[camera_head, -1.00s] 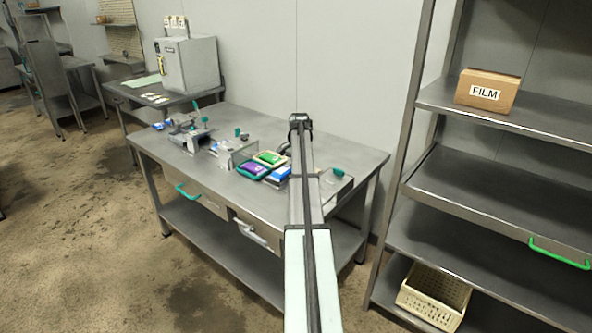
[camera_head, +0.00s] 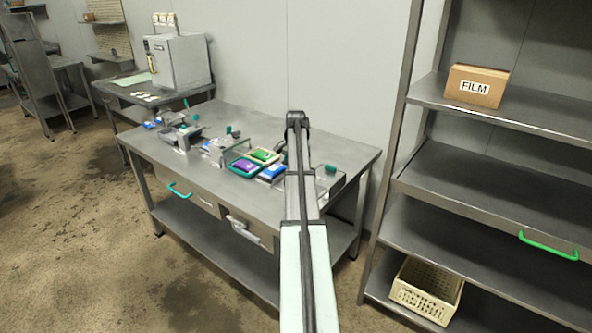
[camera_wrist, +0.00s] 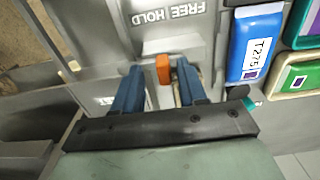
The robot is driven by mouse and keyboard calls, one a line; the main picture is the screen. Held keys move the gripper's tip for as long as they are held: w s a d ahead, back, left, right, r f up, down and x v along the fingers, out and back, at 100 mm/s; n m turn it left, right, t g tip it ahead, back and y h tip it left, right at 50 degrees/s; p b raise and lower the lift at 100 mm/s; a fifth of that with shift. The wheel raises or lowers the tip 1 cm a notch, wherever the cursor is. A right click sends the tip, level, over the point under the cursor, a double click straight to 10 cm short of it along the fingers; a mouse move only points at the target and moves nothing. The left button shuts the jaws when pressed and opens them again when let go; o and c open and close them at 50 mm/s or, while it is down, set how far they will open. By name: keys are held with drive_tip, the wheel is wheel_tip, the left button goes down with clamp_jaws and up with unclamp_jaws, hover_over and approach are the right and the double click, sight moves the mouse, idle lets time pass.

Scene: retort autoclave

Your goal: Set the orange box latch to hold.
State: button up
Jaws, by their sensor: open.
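The orange latch (camera_wrist: 163,68) is a small upright block in the wrist view, on a grey metal box front. My gripper (camera_wrist: 160,70) is open, with one blue finger on each side of the latch. The latch stands between the fingertips, with small gaps showing on both sides. In the head view my arm reaches over the table and hides the latch and the fingers.
A blue T275 pouch (camera_wrist: 254,48) lies right of my fingers. In the head view, purple (camera_head: 243,165) and green (camera_head: 263,155) packs in trays lie left of my arm on the steel table (camera_head: 215,185). A shelf rack with a FILM box (camera_head: 476,87) stands at right.

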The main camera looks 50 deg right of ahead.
wheel_tip(320, 180, up, 14)
drive_tip(key=shift+f, duration=0.15)
idle(0.4)
idle(0.4)
